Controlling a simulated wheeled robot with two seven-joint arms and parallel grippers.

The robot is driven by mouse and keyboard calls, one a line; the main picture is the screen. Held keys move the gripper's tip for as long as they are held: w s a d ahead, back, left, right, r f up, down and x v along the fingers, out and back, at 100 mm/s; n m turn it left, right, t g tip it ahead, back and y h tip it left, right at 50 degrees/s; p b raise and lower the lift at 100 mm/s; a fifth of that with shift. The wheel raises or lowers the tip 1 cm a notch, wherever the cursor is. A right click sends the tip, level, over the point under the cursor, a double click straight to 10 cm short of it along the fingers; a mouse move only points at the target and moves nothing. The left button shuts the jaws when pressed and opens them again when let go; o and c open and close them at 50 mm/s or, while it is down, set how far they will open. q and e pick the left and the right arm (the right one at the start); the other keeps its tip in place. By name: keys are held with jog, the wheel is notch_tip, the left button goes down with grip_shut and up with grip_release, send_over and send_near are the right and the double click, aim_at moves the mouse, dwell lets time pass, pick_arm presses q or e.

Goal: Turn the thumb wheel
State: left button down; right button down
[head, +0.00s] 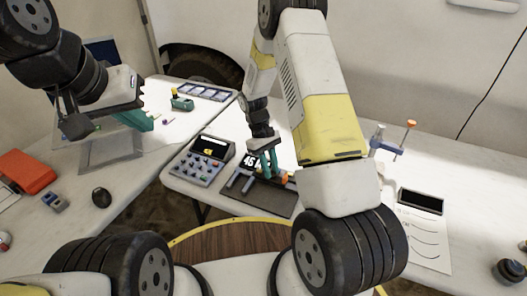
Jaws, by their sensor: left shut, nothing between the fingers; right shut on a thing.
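My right gripper (269,164) reaches down to a small grey device (240,183) with a dark display (251,161) showing white digits that look like 45. Its teal fingers are shut on a small part of this device, which looks like the thumb wheel but is mostly hidden by the fingers. An orange part (285,177) shows just right of the fingertips. The device stands on a dark mat (262,200). My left gripper (140,119) is shut and empty, above the left table near a grey tray.
A keypad box (204,163) stands close left of the device. A blue clamp-like tool (385,146) and a paper sheet (425,235) with a dark screen lie right. The left table holds a grey tray (112,153), an orange box (25,172) and a black mouse-like object (101,196).

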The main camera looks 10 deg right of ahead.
jog(key=shift+s+d, duration=0.15)
jog(key=shift+d, duration=0.1)
jog(key=c, duration=1.2)
grip_release()
jog(key=shift+a, duration=0.1)
jog(key=shift+w+r, duration=0.2)
jog(key=shift+r, duration=0.15)
jog(key=v, duration=0.7)
